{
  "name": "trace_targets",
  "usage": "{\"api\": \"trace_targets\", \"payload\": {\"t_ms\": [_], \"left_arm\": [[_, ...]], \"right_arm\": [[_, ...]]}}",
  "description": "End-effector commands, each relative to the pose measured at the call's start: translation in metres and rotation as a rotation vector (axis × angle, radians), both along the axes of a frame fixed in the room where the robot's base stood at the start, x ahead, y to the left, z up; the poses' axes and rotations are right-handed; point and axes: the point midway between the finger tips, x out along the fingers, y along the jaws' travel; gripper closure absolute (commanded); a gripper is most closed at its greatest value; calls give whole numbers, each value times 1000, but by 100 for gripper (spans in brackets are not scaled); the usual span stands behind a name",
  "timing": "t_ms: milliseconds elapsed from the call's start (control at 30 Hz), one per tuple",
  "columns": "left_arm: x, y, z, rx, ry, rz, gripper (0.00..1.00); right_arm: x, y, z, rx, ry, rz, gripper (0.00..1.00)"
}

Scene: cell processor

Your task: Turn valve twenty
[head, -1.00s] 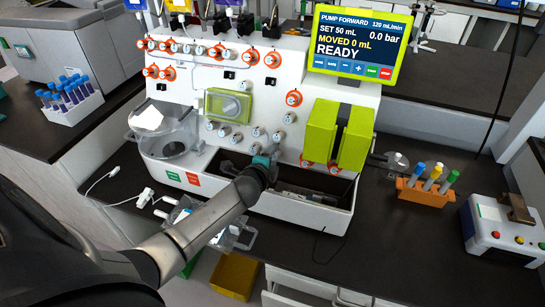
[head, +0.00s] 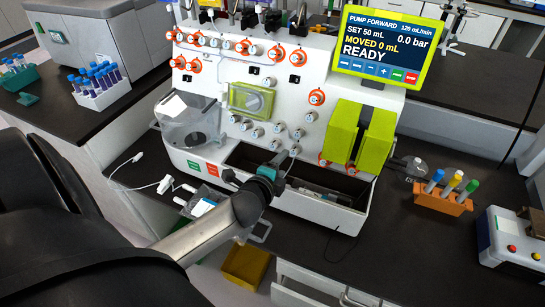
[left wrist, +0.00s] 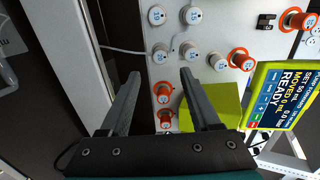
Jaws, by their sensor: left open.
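The cell processor's white front panel (head: 215,85) carries several round numbered valves. Some have orange rings, such as the valve (head: 317,97) right of the middle; plain white valves (head: 279,128) sit in the lower rows. The numbers are too small to read surely, so I cannot tell which is valve twenty. My left gripper (head: 290,158) is before the lower panel, above the open front trough. In the left wrist view my left gripper (left wrist: 160,71) is open and empty, its fingers apart. A white valve (left wrist: 159,53) and an orange-ringed valve (left wrist: 163,92) appear between them. My right gripper is out of view.
A yellow-green block pair (head: 362,134) stands out from the panel at right, below the screen (head: 390,45) reading READY. A clear container (head: 190,122) juts out at left. An orange tube rack (head: 443,200) is on the dark bench. Cables lie at front left.

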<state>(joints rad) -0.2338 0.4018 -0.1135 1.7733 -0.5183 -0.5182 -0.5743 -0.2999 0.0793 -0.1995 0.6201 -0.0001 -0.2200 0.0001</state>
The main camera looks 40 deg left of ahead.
Motion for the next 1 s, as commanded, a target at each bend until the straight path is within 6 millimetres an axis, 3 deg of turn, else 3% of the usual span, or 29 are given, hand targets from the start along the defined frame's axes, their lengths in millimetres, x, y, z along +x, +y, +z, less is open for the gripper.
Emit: {"api": "trace_targets", "payload": {"t_ms": [200, 400, 1000], "left_arm": [[-33, -8, 14, -2, 1, 1, 37], [-51, -13, 22, -1, 1, 1, 37], [-55, -14, 24, -1, 0, 1, 37]], "right_arm": [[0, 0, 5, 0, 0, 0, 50], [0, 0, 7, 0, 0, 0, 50], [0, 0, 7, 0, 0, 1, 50]]}}
